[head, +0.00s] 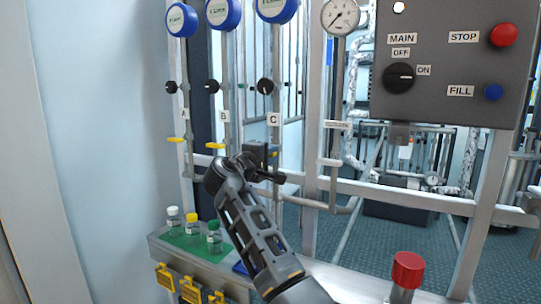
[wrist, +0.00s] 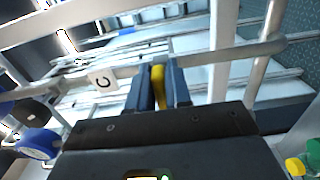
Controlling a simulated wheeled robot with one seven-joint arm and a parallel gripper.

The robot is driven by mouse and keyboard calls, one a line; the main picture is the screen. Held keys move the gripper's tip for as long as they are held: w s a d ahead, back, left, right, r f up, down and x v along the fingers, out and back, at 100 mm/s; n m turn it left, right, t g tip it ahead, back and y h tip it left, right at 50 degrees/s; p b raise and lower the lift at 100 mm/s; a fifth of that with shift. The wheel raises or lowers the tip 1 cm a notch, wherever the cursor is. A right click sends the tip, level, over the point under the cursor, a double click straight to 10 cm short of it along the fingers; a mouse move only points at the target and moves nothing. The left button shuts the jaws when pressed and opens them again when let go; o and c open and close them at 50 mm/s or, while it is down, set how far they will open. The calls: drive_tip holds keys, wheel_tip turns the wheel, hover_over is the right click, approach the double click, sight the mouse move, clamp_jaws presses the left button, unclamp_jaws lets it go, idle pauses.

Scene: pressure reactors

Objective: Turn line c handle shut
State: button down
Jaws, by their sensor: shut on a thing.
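The yellow line C handle (wrist: 158,87) is between the two blue-grey fingers of my gripper (wrist: 160,90) in the wrist view. The fingers are shut on it, next to the C tag (wrist: 103,81) on its pipe. In the head view my gripper (head: 264,160) is at the line C pipe below the C tag (head: 273,119). Only a small bit of the yellow handle shows there, and the gripper hides the rest. I cannot tell the handle's exact angle to the pipe.
Yellow handles of line A (head: 176,140) and line B (head: 215,146) lie crosswise on their pipes to the left. Capped bottles (head: 193,230) stand on a shelf below. A control panel (head: 450,60) is at upper right, and a red-capped thing (head: 407,270) is at lower right.

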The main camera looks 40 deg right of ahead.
drive_tip(key=c, duration=1.1)
unclamp_jaws()
drive_tip(key=shift+c, duration=0.2)
drive_tip(key=shift+a, duration=0.1)
drive_tip(key=v, duration=0.7)
drive_tip(key=shift+s+a, duration=0.15)
drive_tip(key=shift+a, duration=0.2)
